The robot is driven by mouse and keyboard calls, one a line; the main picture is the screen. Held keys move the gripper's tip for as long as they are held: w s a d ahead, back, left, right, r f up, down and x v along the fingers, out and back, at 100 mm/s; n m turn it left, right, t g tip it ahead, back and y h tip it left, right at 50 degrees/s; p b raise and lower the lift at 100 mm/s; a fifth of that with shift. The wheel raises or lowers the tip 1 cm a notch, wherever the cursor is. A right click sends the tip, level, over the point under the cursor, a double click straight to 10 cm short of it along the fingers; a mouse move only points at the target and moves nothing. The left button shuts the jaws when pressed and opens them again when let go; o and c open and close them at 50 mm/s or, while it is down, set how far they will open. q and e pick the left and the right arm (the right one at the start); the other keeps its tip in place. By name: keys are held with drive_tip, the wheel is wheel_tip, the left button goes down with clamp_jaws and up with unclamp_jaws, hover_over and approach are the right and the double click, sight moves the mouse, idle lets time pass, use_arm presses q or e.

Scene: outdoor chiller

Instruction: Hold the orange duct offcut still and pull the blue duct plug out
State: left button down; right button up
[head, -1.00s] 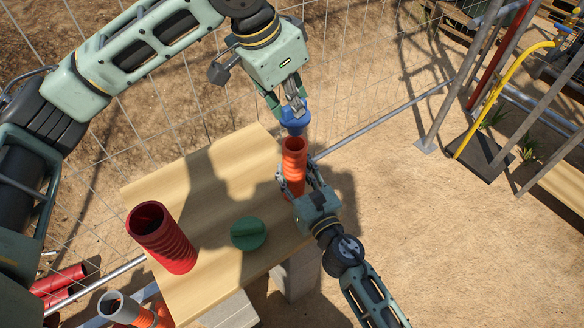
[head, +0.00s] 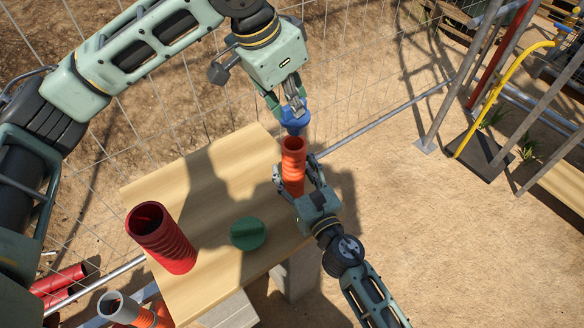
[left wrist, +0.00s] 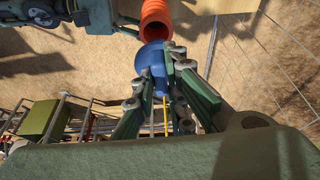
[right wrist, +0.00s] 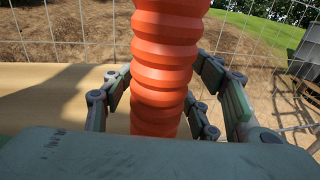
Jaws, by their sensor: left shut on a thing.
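The blue duct plug (head: 295,125) is gripped by my left gripper (head: 291,106), which is shut on it from above. The plug also shows in the left wrist view (left wrist: 152,62), beside the duct mouth. The orange duct offcut (head: 293,168) stands upright near the board's right edge, with its open dark mouth visible just below the plug. My right gripper (head: 296,174) is open around the duct. In the right wrist view, its fingers stand on both sides of the ribbed orange duct (right wrist: 165,60) with gaps. The duct's bottom end is hidden.
A dark red ribbed duct (head: 165,240) and a green round cap (head: 248,233) are on the wooden board (head: 205,180). A wire mesh fence (head: 345,100) runs close behind the board. More pipes (head: 125,308) lie at lower left. Open sandy ground is at right.

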drive_tip(key=shift+o, duration=0.6)
drive_tip(key=shift+r, duration=0.1)
drive_tip(key=shift+s, duration=0.1)
drive_tip(key=v, duration=1.1)
drive_tip(key=shift+s+d, duration=0.2)
drive_tip(key=shift+s, duration=0.15)
